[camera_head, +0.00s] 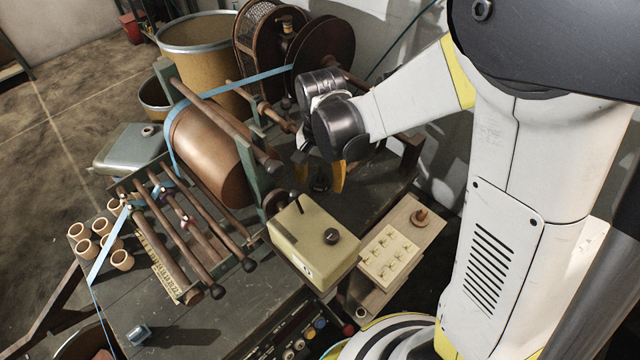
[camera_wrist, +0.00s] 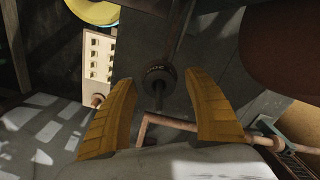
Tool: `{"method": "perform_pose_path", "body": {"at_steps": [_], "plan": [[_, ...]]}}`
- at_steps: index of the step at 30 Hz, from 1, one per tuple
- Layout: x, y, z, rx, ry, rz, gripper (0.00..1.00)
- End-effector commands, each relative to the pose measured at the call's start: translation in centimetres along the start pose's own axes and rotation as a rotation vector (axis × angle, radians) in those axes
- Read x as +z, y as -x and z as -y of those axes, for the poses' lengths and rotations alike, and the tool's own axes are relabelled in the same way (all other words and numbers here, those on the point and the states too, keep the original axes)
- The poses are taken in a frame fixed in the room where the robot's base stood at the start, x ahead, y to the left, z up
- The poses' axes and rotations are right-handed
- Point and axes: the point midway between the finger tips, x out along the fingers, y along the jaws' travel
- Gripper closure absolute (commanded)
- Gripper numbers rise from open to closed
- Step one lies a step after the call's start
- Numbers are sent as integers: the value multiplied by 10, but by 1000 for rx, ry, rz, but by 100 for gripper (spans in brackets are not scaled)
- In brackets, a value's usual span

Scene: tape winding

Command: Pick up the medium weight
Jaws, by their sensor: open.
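A small dark round weight (camera_head: 320,184) with an upright stem stands on the dark bench behind the cream box. It also shows in the wrist view (camera_wrist: 158,74), just beyond and between the fingertips. I cannot tell its size class from any label. My gripper (camera_head: 318,174) has its two yellow fingers spread on either side of the weight, and points down at it. In the wrist view the open gripper (camera_wrist: 159,84) holds nothing, and a gap shows between each finger and the weight. My wrist hides part of the area behind.
A cream box (camera_head: 313,242) with a dark knob stands close in front. The winding machine's copper drum (camera_head: 208,155) and rods are at left. A peg board (camera_head: 391,254) and a brown knobbed piece (camera_head: 421,217) lie to the right. A thin bar (camera_wrist: 172,122) crosses near the fingers.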

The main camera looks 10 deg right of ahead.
Motion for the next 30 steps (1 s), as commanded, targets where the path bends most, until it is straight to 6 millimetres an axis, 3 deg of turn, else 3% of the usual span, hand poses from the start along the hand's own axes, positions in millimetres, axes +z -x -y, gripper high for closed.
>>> {"method": "perform_pose_path", "body": {"at_steps": [4, 10, 23, 30], "plan": [[0, 1, 0, 0, 0, 0, 40], [0, 1, 0, 0, 0, 0, 100], [0, 7, 0, 0, 0, 0, 100], [0, 55, 0, 0, 0, 0, 100]]}}
